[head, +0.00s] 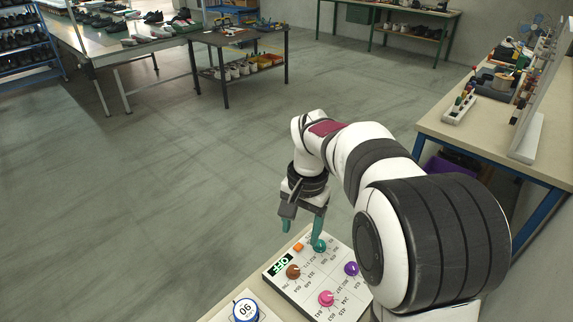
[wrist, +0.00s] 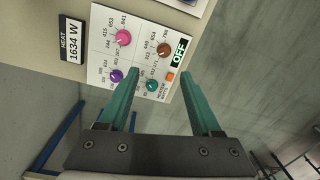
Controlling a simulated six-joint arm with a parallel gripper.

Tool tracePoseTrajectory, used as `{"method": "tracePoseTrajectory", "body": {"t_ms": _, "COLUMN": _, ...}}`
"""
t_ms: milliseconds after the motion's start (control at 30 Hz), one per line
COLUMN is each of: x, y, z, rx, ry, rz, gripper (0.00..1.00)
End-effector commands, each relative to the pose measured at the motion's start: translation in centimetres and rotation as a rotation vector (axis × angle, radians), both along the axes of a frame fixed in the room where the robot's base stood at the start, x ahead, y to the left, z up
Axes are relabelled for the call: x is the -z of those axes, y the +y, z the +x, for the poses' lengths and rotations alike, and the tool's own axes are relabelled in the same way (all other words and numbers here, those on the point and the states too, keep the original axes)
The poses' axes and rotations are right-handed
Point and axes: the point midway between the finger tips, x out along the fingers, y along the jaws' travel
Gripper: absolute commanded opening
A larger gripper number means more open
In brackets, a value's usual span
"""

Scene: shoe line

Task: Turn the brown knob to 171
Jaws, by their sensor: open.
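The brown knob (head: 293,272) sits on a white control panel (head: 283,291), near the OFF display. It also shows in the wrist view (wrist: 164,50), upper right on the panel; its printed dial numbers are too small to read surely, and its setting is unclear. My gripper (head: 302,228) hangs over the panel's far edge in the head view, fingers pointing down, near the teal knob (head: 319,245). In the wrist view my gripper (wrist: 160,72) has its two teal fingers wide apart and empty. The brown knob lies beyond the fingertips, free of them.
The panel also carries a pink knob (head: 326,298), a purple knob (head: 351,268), an orange button (head: 298,247) and an OFF display (head: 281,265). A blue-rimmed round dial (head: 245,309) stands left of it. A plate reading HEAT 1634 W (wrist: 72,40) shows in the wrist view.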

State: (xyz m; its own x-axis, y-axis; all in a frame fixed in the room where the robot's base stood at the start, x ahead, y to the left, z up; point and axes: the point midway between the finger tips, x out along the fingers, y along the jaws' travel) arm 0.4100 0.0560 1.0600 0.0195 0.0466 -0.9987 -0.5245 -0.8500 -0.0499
Motion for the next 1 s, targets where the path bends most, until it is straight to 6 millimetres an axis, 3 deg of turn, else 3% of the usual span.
{"method": "tracePoseTrajectory", "body": {"t_ms": 100, "x": 1.4, "y": 0.4, "z": 1.9, "rx": 0.006, "ry": -0.002, "rz": -0.007, "gripper": 0.65}}
{"method": "tracePoseTrajectory", "body": {"t_ms": 233, "x": 3.6, "y": 0.5, "z": 2.0, "rx": 0.007, "ry": -0.001, "rz": -0.008, "gripper": 0.65}}
{"method": "tracePoseTrajectory", "body": {"t_ms": 500, "x": 11.7, "y": 0.8, "z": 2.1, "rx": 0.006, "ry": 0.001, "rz": -0.008, "gripper": 0.65}}
{"method": "tracePoseTrajectory", "body": {"t_ms": 633, "x": 14.6, "y": 0.9, "z": 2.2, "rx": 0.006, "ry": -0.002, "rz": -0.008, "gripper": 0.65}}
{"method": "tracePoseTrajectory", "body": {"t_ms": 800, "x": 16.5, "y": 1.0, "z": 2.3, "rx": 0.006, "ry": -0.005, "rz": -0.008, "gripper": 0.65}}
{"method": "tracePoseTrajectory", "body": {"t_ms": 1000, "x": 16.9, "y": 1.0, "z": 2.3, "rx": 0.007, "ry": -0.007, "rz": -0.008, "gripper": 0.65}}
